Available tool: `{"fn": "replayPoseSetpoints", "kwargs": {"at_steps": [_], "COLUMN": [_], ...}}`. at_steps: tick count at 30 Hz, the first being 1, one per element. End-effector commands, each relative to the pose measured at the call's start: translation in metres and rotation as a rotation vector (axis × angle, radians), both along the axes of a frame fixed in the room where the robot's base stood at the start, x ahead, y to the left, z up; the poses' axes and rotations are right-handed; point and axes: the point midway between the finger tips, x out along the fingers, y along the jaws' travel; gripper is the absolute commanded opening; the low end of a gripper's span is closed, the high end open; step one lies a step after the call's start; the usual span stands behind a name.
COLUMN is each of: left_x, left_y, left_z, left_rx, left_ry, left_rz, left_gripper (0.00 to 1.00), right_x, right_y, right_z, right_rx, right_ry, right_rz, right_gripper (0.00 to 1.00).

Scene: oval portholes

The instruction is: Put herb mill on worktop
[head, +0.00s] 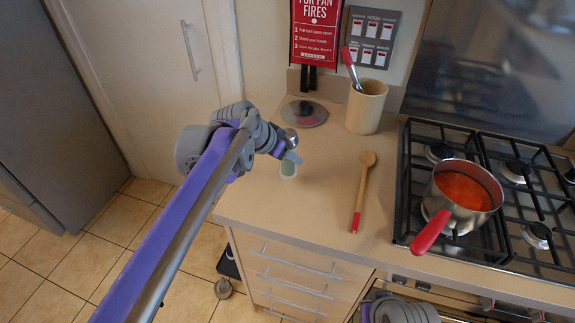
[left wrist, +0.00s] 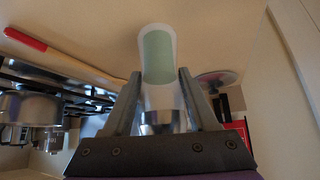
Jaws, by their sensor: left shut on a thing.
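The herb mill has a pale green and white body with a shiny metal end; it shows in the head view (head: 288,170) and the left wrist view (left wrist: 158,55). My left gripper (head: 291,155) is shut on it, with one finger on each side, as the left wrist view (left wrist: 157,100) shows. The mill is upright, metal end up, at the left part of the beige worktop (head: 320,210). Its lower end is at or just above the surface; I cannot tell whether it touches. The gripper hides part of the mill. My right gripper's fingers are not in view.
A wooden spoon (head: 362,185) with a red handle end lies to the right. Behind are a glass lid (head: 304,113) and a utensil crock (head: 366,106). A gas hob with a red-handled saucepan (head: 461,200) is at the right. The worktop between mill and spoon is clear.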

Motion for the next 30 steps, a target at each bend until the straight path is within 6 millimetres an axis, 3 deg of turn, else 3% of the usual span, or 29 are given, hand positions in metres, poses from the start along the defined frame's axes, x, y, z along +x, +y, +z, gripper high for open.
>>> {"fn": "replayPoseSetpoints", "kwargs": {"at_steps": [8,19,20,24,30], "left_x": [0.000,0.000,0.000,0.000,0.000], "left_y": [0.000,0.000,0.000,0.000,0.000], "left_z": [-0.034,-0.039,-0.038,-0.038,-0.038], "left_rx": [0.000,0.000,0.000,0.000,0.000], "left_ry": [0.000,0.000,0.000,0.000,0.000], "left_rz": [0.000,0.000,0.000,0.000,0.000], "left_gripper": [0.00,0.00,0.64,0.89,0.89], "right_x": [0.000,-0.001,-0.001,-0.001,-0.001], "right_y": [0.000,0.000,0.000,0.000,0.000], "right_z": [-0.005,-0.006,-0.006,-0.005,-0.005], "right_rx": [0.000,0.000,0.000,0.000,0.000], "right_ry": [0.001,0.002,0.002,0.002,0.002], "right_rz": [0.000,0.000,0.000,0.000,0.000], "right_gripper": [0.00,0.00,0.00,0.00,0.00]}}
